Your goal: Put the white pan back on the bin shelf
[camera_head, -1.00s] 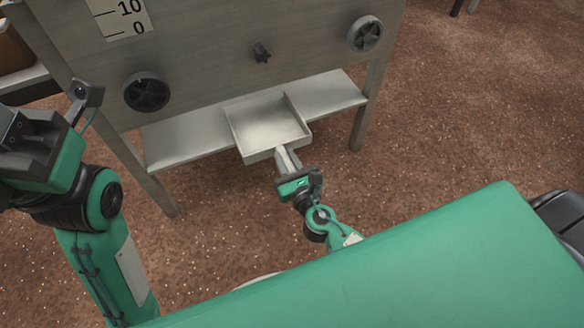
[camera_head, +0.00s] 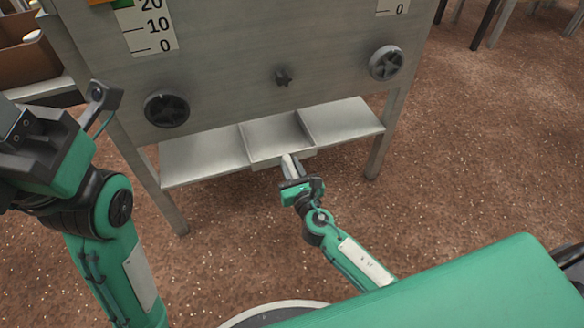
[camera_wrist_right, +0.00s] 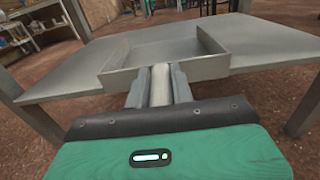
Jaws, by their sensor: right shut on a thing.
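The white pan (camera_head: 275,137) is a shallow, square, pale tray on the middle of the bin shelf (camera_head: 203,157), under the grey cabinet. In the right wrist view the pan (camera_wrist_right: 165,53) lies between bare parts of the shelf (camera_wrist_right: 270,45), with its front wall near the shelf's front edge. My right gripper (camera_head: 289,166) is shut on the pan's handle at the front; the handle (camera_wrist_right: 160,85) shows between the fingers. I cannot tell whether the pan's bottom rests fully on the shelf. My left gripper (camera_head: 50,135) is at the left edge, away from the shelf; its fingers are unclear.
The grey cabinet (camera_head: 230,75) has dark knobs and stands on legs, one at the right (camera_head: 385,140). A brown box (camera_head: 25,55) stands at the far left. The brown floor in front is clear.

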